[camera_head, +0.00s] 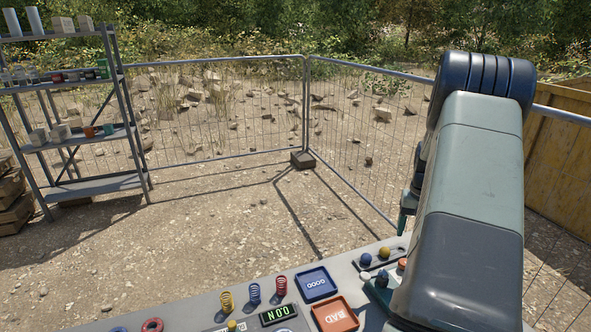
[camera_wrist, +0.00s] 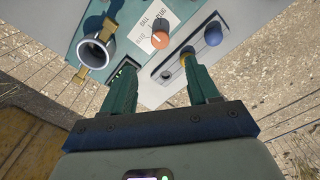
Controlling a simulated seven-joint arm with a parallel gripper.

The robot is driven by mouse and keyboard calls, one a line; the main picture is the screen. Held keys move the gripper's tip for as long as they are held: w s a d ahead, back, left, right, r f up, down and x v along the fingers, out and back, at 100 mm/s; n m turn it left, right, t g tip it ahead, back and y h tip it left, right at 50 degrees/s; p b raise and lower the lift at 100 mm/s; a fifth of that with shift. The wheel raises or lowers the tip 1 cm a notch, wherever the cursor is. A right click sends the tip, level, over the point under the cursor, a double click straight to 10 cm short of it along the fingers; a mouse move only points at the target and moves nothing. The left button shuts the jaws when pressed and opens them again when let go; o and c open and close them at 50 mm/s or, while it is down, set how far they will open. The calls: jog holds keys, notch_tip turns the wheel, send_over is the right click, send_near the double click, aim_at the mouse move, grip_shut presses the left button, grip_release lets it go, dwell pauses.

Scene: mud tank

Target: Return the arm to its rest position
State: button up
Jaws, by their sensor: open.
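My arm fills the right side of the head view, reaching over the right end of a grey bench (camera_head: 205,310). Its gripper end is mostly hidden there by my own arm. In the wrist view my gripper (camera_wrist: 158,72) is open, with two green fingers apart and nothing held between them. The fingers point at a panel with an orange knob (camera_wrist: 160,40) and a slotted plate (camera_wrist: 168,65). I cannot tell whether the fingertips touch the panel.
The bench holds a blue GOOD tray (camera_head: 316,283), an orange BAD tray (camera_head: 335,315), several coil springs (camera_head: 254,293) and a display (camera_head: 279,314). A metal tube (camera_wrist: 97,51) sits left of the fingers. A shelf rack (camera_head: 95,187) and mesh fence (camera_head: 225,110) stand behind.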

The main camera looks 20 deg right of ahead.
jog(key=w+a+r+n+t+h, duration=0.2)
jog(key=a+r+n, duration=0.2)
jog(key=a+r, duration=1.95)
jog(key=s+a+r+n+t, duration=0.25)
jog(key=s+a+r, duration=0.55)
jog(key=s+a, duration=0.4)
jog(key=s+a+f+n+t+y, duration=0.1)
jog(key=s+a+f+y, duration=0.1)
jog(key=s+a, duration=0.4)
jog(key=s+f, duration=0.1)
jog(key=s, duration=0.2)
